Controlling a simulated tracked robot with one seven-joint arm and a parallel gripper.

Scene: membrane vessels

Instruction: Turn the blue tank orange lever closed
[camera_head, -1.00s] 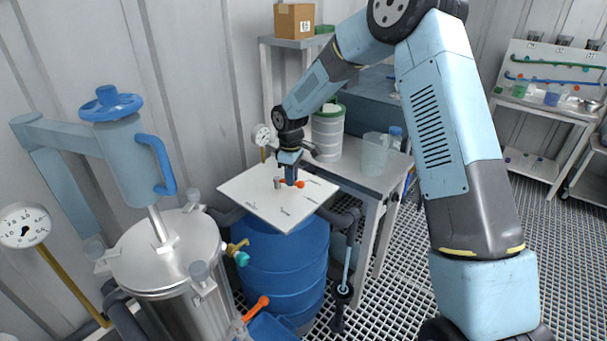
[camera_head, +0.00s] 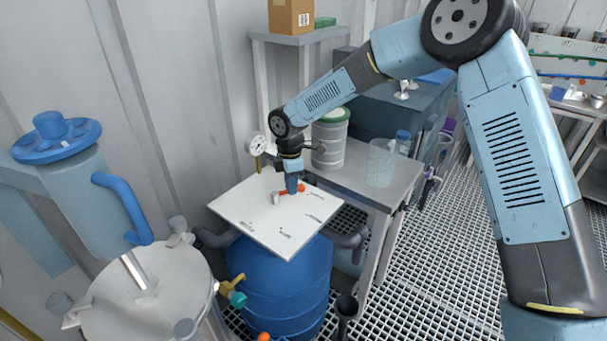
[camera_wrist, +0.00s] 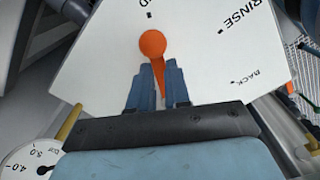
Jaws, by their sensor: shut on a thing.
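A white panel (camera_head: 245,215) lies flat on top of the blue tank (camera_head: 285,285). An orange lever (camera_head: 299,188) sits on the panel, beside a short pale knob. In the wrist view the lever (camera_wrist: 153,45) shows its rounded orange end, and its narrow part runs down between my fingers. My gripper (camera_head: 291,189) points down at the panel, and its blue fingers (camera_wrist: 157,85) are shut on the lever. Panel marks include "RINSE" and "BACK"; another label is cut off. The lever's far end is partly hidden by my gripper.
A second orange handle (camera_head: 263,337) shows at the bottom edge. A teal-and-yellow valve (camera_head: 234,290) is left of the tank. A bench (camera_head: 355,165) with containers stands behind right; grating floor is open at right.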

